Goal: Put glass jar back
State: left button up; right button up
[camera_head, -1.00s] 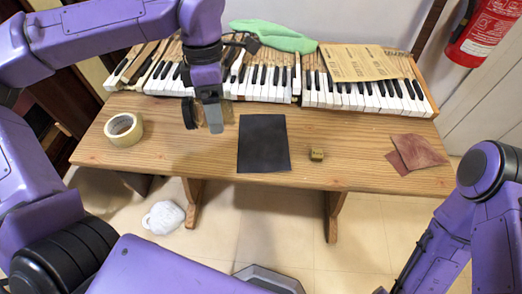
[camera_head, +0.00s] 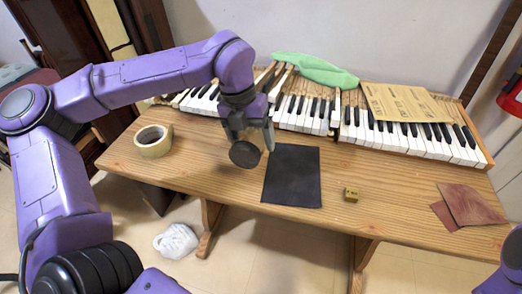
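My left gripper (camera_head: 252,143) is above the wooden table, just left of the black mat and in front of the keys. A dark round disc, which looks like the lid end of the glass jar (camera_head: 245,154), shows between its fingers and faces the camera. The gripper appears shut on this jar and holds it tilted. The jar's glass body is mostly hidden behind the disc and fingers. My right gripper is out of view; only a bit of my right arm shows at the lower right corner.
The table (camera_head: 330,225) bears a tape roll (camera_head: 153,141), a black mat (camera_head: 291,176), a small brass block (camera_head: 351,194) and brown sandpaper sheets (camera_head: 470,206). Piano keys (camera_head: 400,138) line the back, with a green cloth (camera_head: 315,70) and a paper sheet (camera_head: 405,103). A white object (camera_head: 176,241) is on the floor.

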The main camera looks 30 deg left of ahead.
pick_arm(q)
jog(key=w+f, duration=0.2)
jog(key=shift+w+f, duration=0.15)
jog(key=shift+f, duration=0.25)
jog(key=shift+w+f, duration=0.15)
jog(key=shift+f, duration=0.75)
jog(key=shift+w+f, duration=0.1)
jog(key=shift+f, duration=0.8)
jog(key=shift+f, duration=0.1)
jog(key=o, duration=1.4)
jog(key=r, duration=0.4)
jog(key=a+r, duration=0.1)
jog(key=r, duration=0.3)
jog(key=a+r+p, duration=0.1)
jog(key=r, duration=0.3)
jog(key=shift+s+a, duration=0.15)
jog(key=shift+s, duration=0.1)
